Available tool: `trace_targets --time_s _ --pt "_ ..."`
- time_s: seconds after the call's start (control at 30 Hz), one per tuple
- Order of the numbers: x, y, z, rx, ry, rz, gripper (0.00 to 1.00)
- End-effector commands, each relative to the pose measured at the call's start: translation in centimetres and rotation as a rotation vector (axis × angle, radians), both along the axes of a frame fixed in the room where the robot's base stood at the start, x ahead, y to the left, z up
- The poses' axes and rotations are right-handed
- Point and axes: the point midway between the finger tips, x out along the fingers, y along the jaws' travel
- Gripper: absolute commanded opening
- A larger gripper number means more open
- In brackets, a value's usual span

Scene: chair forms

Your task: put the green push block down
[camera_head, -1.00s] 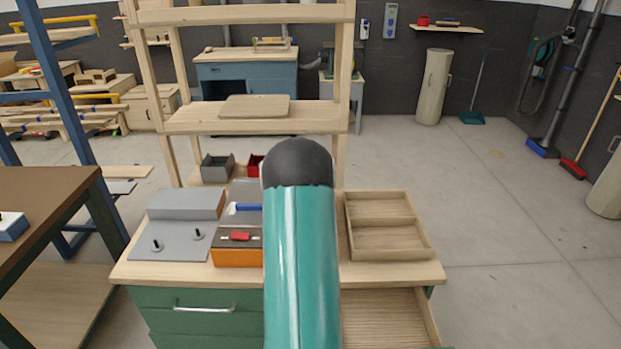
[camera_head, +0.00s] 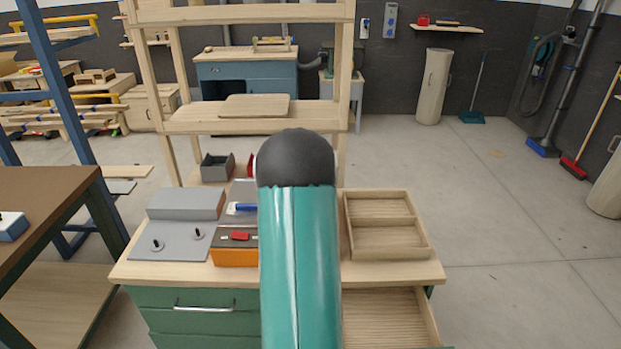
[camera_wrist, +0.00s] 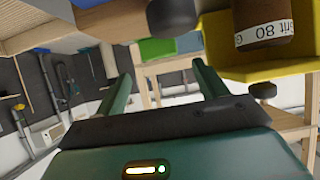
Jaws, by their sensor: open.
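My gripper (camera_wrist: 152,54) shows in the wrist view with its two dark green fingers wide apart and nothing held between them. Beyond the fingertips is a green box-like surface (camera_wrist: 157,49), beside a blue one (camera_wrist: 189,42). I cannot tell whether the green surface is the push block or a bin. No green push block can be made out in the head view, where my teal arm covers the middle of the bench and hides my gripper.
A yellow bin (camera_wrist: 240,72) with a brown roll (camera_wrist: 263,20) is close at right in the wrist view. The wooden bench top (camera_head: 385,270) holds a divided wooden tray (camera_head: 425,248), a grey board (camera_head: 170,243) and an orange box (camera_head: 236,258). A wooden shelf (camera_head: 200,122) stands behind.

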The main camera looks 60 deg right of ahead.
Motion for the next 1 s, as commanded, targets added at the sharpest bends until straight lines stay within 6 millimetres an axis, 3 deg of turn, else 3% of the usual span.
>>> trace_targets --time_s 0.33,0.73,0.87,0.97,1.0 --pt "-2.5 5.0 3.2 -0.002 -0.001 0.001 0.72" --pt "-3.1 6.1 3.8 -0.001 0.0 0.0 0.72" --pt "-1.8 7.6 4.6 0.009 0.003 0.024 0.72" --pt "1.1 11.4 6.5 0.036 0.015 0.083 0.72" --pt "2.5 13.7 7.4 0.053 0.025 0.118 0.72"
